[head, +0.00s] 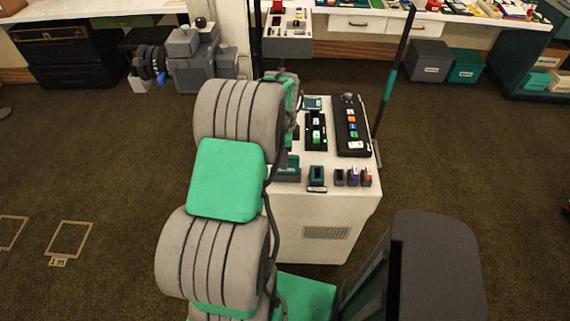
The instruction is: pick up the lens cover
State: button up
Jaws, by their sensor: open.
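I cannot single out the lens cover among the small things on the white cabinet (325,225). A black tray (316,145) with small green and white pieces lies on its top. A longer black panel (349,112) with a row of coloured pieces lies to its right. Near the front edge stand a dark teal holder (317,174) and several small dark holders (352,177), some with coloured contents. My arm rises in front of the cabinet's left side and hides part of its top. My gripper's fingers are hidden behind the arm's far links.
A tall dark pole (394,75) stands at the cabinet's right edge. A dark grey bin-like thing (437,265) is at lower right. A small cart (287,47) and grey machine (192,60) stand behind. Open brown carpet lies on both sides, with a marked square (88,238) at left.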

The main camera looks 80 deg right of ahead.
jog(key=shift+f, duration=0.45)
jog(key=shift+c, duration=0.4)
grip_shut()
dwell(0.7)
